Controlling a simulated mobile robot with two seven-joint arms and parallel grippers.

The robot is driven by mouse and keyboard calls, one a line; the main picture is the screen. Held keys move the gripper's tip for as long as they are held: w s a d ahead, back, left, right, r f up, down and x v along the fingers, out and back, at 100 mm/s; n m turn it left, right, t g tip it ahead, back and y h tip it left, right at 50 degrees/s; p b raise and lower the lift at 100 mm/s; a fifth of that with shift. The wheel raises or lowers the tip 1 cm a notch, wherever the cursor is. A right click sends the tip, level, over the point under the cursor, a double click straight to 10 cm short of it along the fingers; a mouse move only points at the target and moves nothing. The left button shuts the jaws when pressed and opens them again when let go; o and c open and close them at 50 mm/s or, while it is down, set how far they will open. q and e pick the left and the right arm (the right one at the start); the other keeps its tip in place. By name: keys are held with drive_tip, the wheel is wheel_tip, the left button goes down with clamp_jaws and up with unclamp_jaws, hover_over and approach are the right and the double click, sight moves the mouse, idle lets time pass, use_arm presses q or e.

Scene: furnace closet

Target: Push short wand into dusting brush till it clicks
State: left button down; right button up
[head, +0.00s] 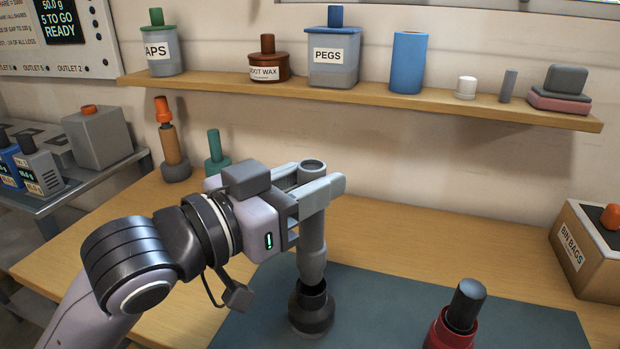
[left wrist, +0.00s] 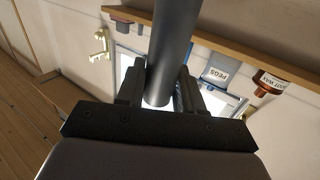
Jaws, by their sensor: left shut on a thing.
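The short wand (head: 311,235) is a grey tube held upright in my left gripper (head: 320,182). The gripper's fingers are shut around its upper part, and its open top shows just above them. In the left wrist view the wand (left wrist: 174,45) also runs between the two fingers (left wrist: 160,85). The dusting brush (head: 311,312) looks like a dark round piece with a collar, standing on the mat directly below the wand. The wand's lower end meets the brush's collar opening. I cannot tell how deep it sits. My right gripper is not in view.
A blue-grey mat (head: 405,310) covers the bench front. A red piece with a black cylinder (head: 463,310) stands to the right. A bin bags box (head: 585,250) is at far right. Orange-topped (head: 170,145) and green (head: 215,155) items stand behind my arm. A loaded shelf (head: 400,97) runs above.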

use_arm(q)
drive_tip(key=shift+f+b, duration=1.15)
drive_tip(key=shift+f, duration=1)
drive_tip(key=c, duration=0.6)
unclamp_jaws()
drive_tip(key=shift+c, duration=0.2)
drive_tip(key=shift+s+a, duration=0.1)
drive_tip(key=p+v, duration=0.3)
drive_tip(key=v, duration=0.5)
